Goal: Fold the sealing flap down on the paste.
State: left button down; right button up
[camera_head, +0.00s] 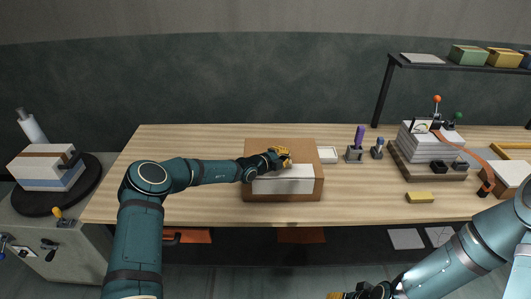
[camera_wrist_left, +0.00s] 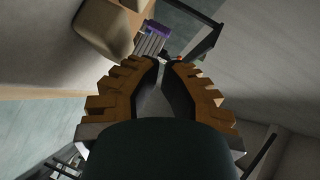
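A brown box (camera_head: 250,148) with a white panel (camera_head: 285,186) across its near part stands on the middle of the wooden bench. I cannot tell which part is the sealing flap, and no paste can be made out. My left gripper (camera_head: 286,154) is over the box's top, behind the white panel; whether it touches is unclear. In the left wrist view its orange fingers (camera_wrist_left: 162,72) have a narrow gap with nothing visible between them. My right gripper (camera_head: 348,295) is low at the bottom edge, mostly cut off, away from the bench.
A small white tray (camera_head: 327,155) and a holder with a purple tool (camera_head: 358,140) stand right of the box. A yellow block (camera_head: 419,197) lies near the front edge. The bench left of my left arm is clear.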

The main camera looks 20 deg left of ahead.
pick_arm(q)
notch_tip(320, 180, up, 4)
jog(key=shift+w+f+p, duration=0.15)
jog(key=shift+f+p, duration=0.05)
jog(key=shift+p, duration=0.7)
jog(key=s+a+r, duration=0.4)
jog(key=a+r, duration=1)
jog(key=s+d+f+m+g+y+b, duration=0.1)
jog(key=s+d+f+m+g+b, duration=0.15)
jog(key=s+d+f+m, duration=0.5)
jog(key=s+d+f+m+g+b, duration=0.2)
jog(key=s+d+f+m+g, duration=0.15)
jog(key=f+m, duration=0.5)
jog(key=s+d+f+m+g+y+b, duration=0.15)
jog(key=s+d+f+m, duration=0.35)
jog(key=f, duration=0.6)
jog(key=s+d+f+m+g+b, duration=0.1)
jog(key=s+f+m, duration=0.3)
jog(key=s+m, duration=0.4)
jog(key=s+d+f+m+g+y+b, duration=0.1)
jog(key=s+f+m+b, duration=0.2)
jog(key=s+m, duration=0.5)
jog(key=s+d+f+m+g+b, duration=0.1)
jog(key=s+f+m+b, duration=0.1)
jog(key=s+f+m, duration=0.3)
jog(key=s+m, duration=0.3)
jog(key=m, duration=0.3)
jog(key=shift+d+m, duration=0.15)
jog(key=shift+m, duration=0.25)
jog(key=shift+g+y, duration=0.25)
